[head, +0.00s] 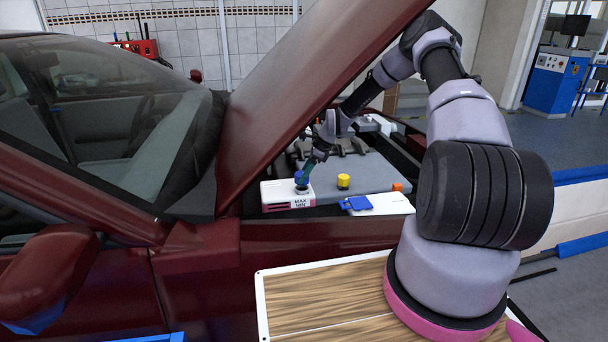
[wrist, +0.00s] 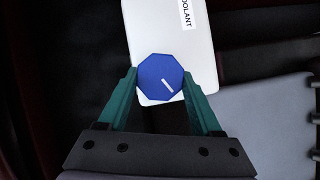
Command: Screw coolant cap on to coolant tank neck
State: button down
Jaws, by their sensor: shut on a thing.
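The blue coolant cap (wrist: 160,77) is eight-sided with a white line on top. My gripper (wrist: 161,80) is shut on it, with one teal finger on each side; the gripper also shows in the head view (head: 304,174). The white coolant tank (wrist: 185,40), lettered "COOLANT", lies under the cap in the wrist view. In the head view the tank (head: 275,194) has a "MAX" label, and the cap (head: 300,179) is at its right end, above a dark neck (head: 302,189). The cap hides the neck in the wrist view. I cannot tell whether they touch.
A yellow cap (head: 343,181) stands right of the tank. Farther right are a white reservoir (head: 390,204) with a blue lid (head: 356,203) and an orange cap (head: 397,188). The raised red hood (head: 310,75) slopes over the engine bay. A wood-topped surface (head: 320,305) lies in front.

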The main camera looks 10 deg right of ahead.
jog(key=shift+f, duration=1)
grip_release()
jog(key=n, duration=0.1)
jog(key=n+g, duration=0.1)
jog(key=n, duration=0.1)
jog(key=shift+w+g, duration=0.2)
jog(key=shift+g, duration=0.1)
jog(key=n+g, duration=0.1)
jog(key=n, duration=0.2)
jog(key=shift+w, duration=0.1)
grip_shut()
grip_release()
